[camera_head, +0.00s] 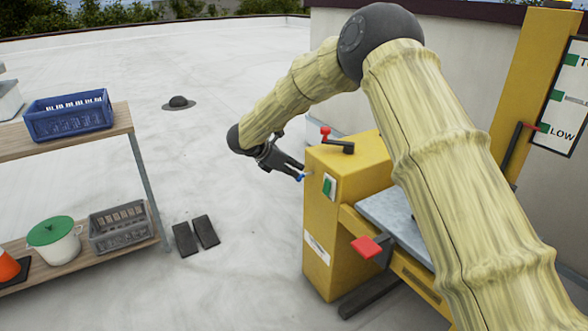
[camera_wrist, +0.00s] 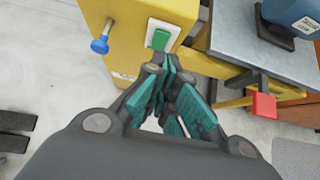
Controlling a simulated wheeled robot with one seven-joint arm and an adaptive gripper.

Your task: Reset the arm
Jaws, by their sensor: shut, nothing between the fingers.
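My arm reaches from the lower right of the head view, up over a dark joint and down toward the yellow machine. My gripper (camera_head: 299,172) is shut and empty, beside the left face of the yellow cabinet (camera_head: 318,245). In the wrist view my gripper (camera_wrist: 170,68) shows its teal finger pads together, pointing toward a green switch (camera_wrist: 160,40) on a white plate. A blue knob (camera_wrist: 100,46) on a metal stem sticks out to the left of that switch. I cannot tell whether the fingertips touch the cabinet.
A grey platform (camera_head: 385,212) lies under my arm. A shelf (camera_head: 125,120) with a blue crate (camera_head: 68,117) stands left. The roof floor between is mostly clear, except two dark blocks (camera_head: 186,240).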

